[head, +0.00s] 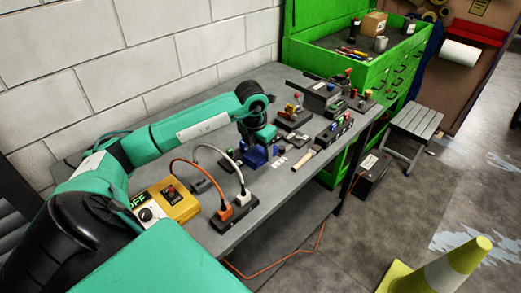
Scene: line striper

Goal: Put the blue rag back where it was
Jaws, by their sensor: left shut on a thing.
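My left gripper (262,139) is over the grey workbench, pointing down, at the end of the teal arm from the left. It is shut on a small bright blue thing (256,157), which seems to be the blue rag. The blue thing is low, close to the bench top. I cannot tell whether it touches the bench, and the gripper hides part of it. My right gripper is not in view.

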